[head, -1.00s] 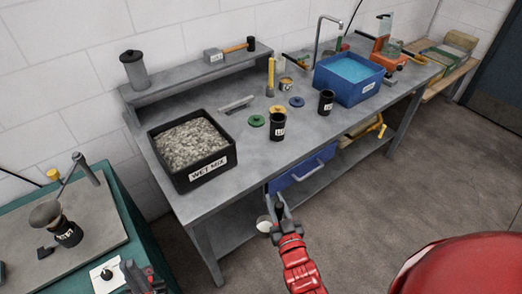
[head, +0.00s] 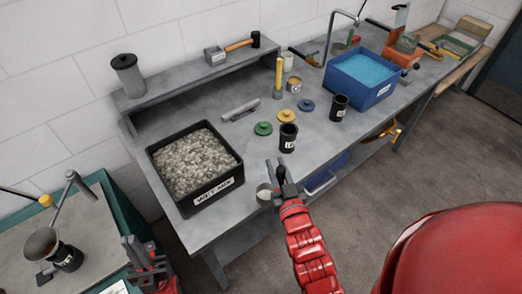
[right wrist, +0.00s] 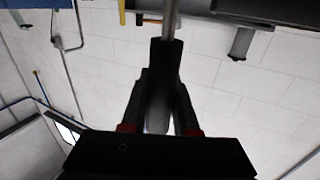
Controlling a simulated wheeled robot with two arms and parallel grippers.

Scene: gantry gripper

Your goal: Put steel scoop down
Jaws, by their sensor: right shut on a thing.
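The steel scoop's small round bowl (head: 264,194) shows in the head view just left of my right gripper (head: 283,180), right of the WET MIX box (head: 213,192). My right gripper is shut on the scoop's dark upright handle. In the right wrist view, the dark handle (right wrist: 160,75) stands between the fingers, with a thin steel shaft (right wrist: 169,22) beyond it. The scoop shows against the front edge of the grey workbench (head: 215,228); whether it touches is unclear.
A black jar (head: 288,138) and green lid (head: 263,128) stand behind the scoop. A yellow lid (head: 286,116), blue lid (head: 307,105), second jar (head: 339,107) and blue tub (head: 360,79) are farther back. Bare bench top lies between the box and the near jar.

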